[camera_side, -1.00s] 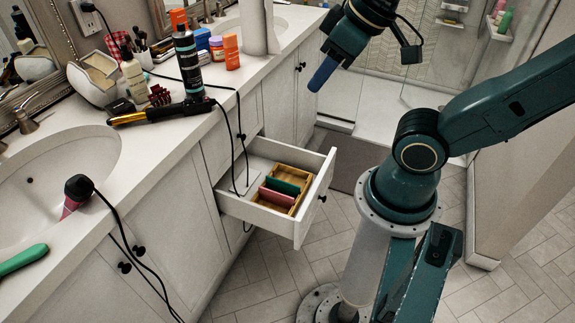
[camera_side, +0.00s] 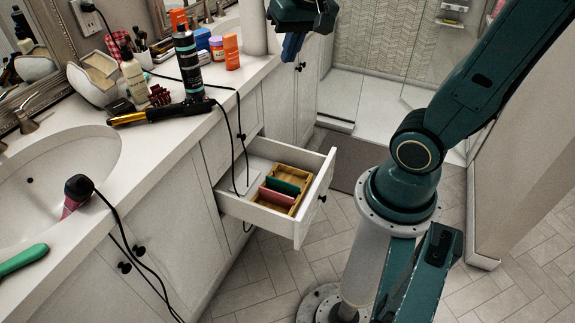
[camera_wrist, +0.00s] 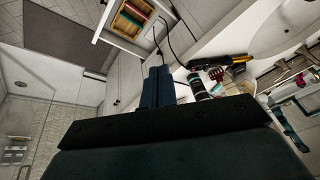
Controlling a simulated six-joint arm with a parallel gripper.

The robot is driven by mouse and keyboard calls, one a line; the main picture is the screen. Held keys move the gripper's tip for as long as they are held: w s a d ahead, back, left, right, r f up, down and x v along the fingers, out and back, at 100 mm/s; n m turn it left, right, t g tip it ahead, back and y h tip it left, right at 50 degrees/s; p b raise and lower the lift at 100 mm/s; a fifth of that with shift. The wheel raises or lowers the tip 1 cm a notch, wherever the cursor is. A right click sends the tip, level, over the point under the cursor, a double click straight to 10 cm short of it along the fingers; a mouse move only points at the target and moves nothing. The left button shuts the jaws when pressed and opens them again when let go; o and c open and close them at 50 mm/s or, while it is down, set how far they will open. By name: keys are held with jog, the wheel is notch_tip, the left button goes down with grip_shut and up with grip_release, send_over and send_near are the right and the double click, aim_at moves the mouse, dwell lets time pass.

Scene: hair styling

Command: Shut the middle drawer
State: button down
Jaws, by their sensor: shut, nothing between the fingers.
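The middle drawer (camera_side: 268,226) is pulled out from the white vanity and stands open in the side view. It holds a wooden organizer (camera_side: 262,197) with a green item (camera_side: 284,186) and a pink item (camera_side: 276,196). A round dark knob (camera_side: 323,198) sits on its front. The open drawer also shows at the top of the wrist view (camera_wrist: 100,36). My gripper (camera_side: 291,46) is shut and empty, high above the far end of the counter, behind the drawer and apart from it. Its shut fingers also show in the wrist view (camera_wrist: 158,84).
A black cord (camera_side: 232,140) hangs from the counter and dips into the drawer. Bottles (camera_side: 188,62) and a black-and-gold curling iron (camera_side: 160,112) crowd the counter (camera_side: 90,235). The tiled floor in front of the drawer is open up to my base.

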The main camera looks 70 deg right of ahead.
jog(key=w+d+f+m+g, duration=0.2)
jog(key=w+d+f+m, duration=0.2)
jog(key=d+f+m, duration=0.65)
jog(key=w+d+f+m+g, duration=0.2)
jog(key=w+d+f+m, duration=0.4)
jog(key=d, duration=0.7)
jog(key=s+d+f+m+g, duration=0.1)
jog(key=s+d+f+m, duration=0.3)
jog(key=f, duration=0.5)
jog(key=s+d+f+m+g+y, duration=0.1)
jog(key=s+d+f+m, duration=0.3)
jog(key=f, duration=0.5)
jog(key=s+d+f+m+g, duration=0.1)
jog(key=s+d+f+m, duration=0.3)
jog(key=f, duration=0.6)
jog(key=s+d, duration=0.1)
jog(key=s, duration=0.1)
jog(key=shift+s+d+g, duration=0.15)
jog(key=shift+s+g, duration=0.15)
jog(key=shift+s, duration=0.1)
